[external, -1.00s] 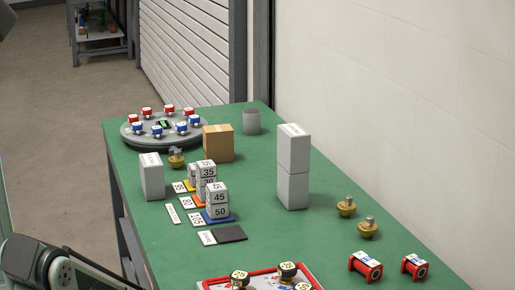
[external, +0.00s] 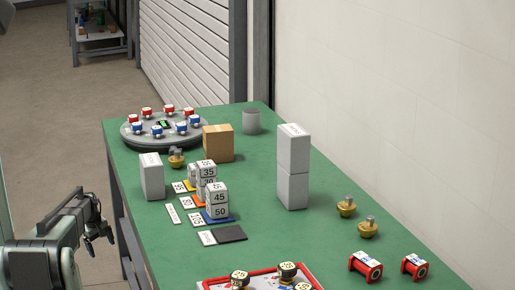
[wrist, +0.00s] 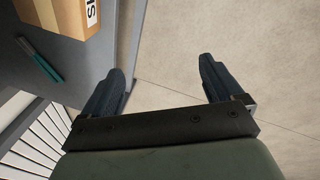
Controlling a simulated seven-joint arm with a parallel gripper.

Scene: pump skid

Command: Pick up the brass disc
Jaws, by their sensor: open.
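I cannot single out a plain brass disc. Three brass-coloured round pieces with grey knobs on top stand on the green table (external: 290,245): one brass piece (external: 176,162) at the far left, and two more, a brass piece (external: 346,209) and a nearer brass piece (external: 368,230), at the right. My gripper (external: 98,246) is open and empty beside the table's left edge, over the floor and apart from all of them. In the wrist view my gripper (wrist: 161,68) shows two spread fingers with only floor between them.
Tall grey blocks (external: 292,165), numbered blocks (external: 217,202), a cardboard box (external: 218,143) and a round carousel (external: 164,130) stand on the table. Red spools (external: 366,267) and a red-rimmed tray (external: 262,277) are at the front. The wrist view shows another cardboard box (wrist: 62,14).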

